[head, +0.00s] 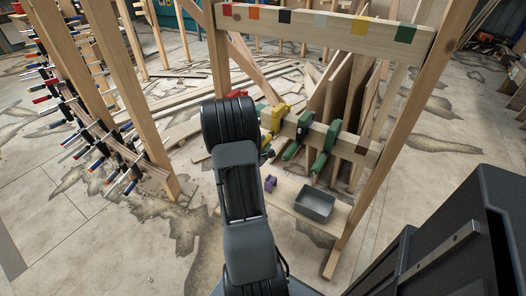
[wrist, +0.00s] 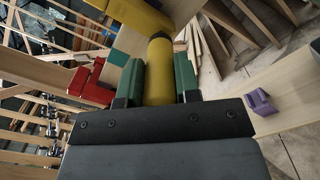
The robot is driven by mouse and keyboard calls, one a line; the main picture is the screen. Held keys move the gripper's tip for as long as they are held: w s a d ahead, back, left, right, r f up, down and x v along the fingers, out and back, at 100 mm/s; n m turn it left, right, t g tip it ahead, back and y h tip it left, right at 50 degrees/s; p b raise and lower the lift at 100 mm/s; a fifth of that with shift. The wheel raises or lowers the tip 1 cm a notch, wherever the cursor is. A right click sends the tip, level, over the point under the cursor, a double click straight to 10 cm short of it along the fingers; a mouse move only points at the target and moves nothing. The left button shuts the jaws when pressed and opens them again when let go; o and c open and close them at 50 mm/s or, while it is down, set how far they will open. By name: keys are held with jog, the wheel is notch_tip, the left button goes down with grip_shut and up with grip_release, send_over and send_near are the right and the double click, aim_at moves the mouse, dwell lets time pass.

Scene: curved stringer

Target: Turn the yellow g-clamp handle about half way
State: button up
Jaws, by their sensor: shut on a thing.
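The yellow g-clamp (head: 274,117) hangs on the lower wooden rail of the frame in the head view, just right of my arm. In the wrist view its yellow body (wrist: 142,14) is at the top, and its yellow cylindrical handle (wrist: 160,65) points down toward my wrist. My gripper (wrist: 160,80) has its two green-padded fingers on either side of this handle and is shut on it. In the head view my arm hides most of the gripper and the handle.
Red clamp (wrist: 92,86) sits left of the handle in the wrist view. Green clamps (head: 325,147) hang right of the yellow one. Below are a grey bin (head: 315,205) and a purple object (head: 270,183). A rack of clamps (head: 95,130) stands at left; wooden posts flank the rail.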

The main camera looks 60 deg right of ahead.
jog(key=m+b, duration=0.2)
jog(key=b, duration=0.2)
jog(key=f+m+b, duration=0.1)
jog(key=m+b, duration=0.2)
jog(key=b, duration=0.1)
jog(key=shift+b, duration=0.35)
jog(key=m+b, duration=0.2)
jog(key=b, duration=0.2)
jog(key=shift+r+m, duration=0.15)
jog(key=shift+m, duration=0.25)
jog(key=shift+r+m+b, duration=0.1)
jog(key=shift+m+b, duration=0.2)
jog(key=shift+b, duration=0.4)
jog(key=shift+r+b, duration=0.15)
jog(key=shift+b, duration=0.15)
jog(key=o, duration=0.9)
jog(key=a+p, duration=0.2)
jog(key=a, duration=1.2)
jog(key=shift+p, duration=0.35)
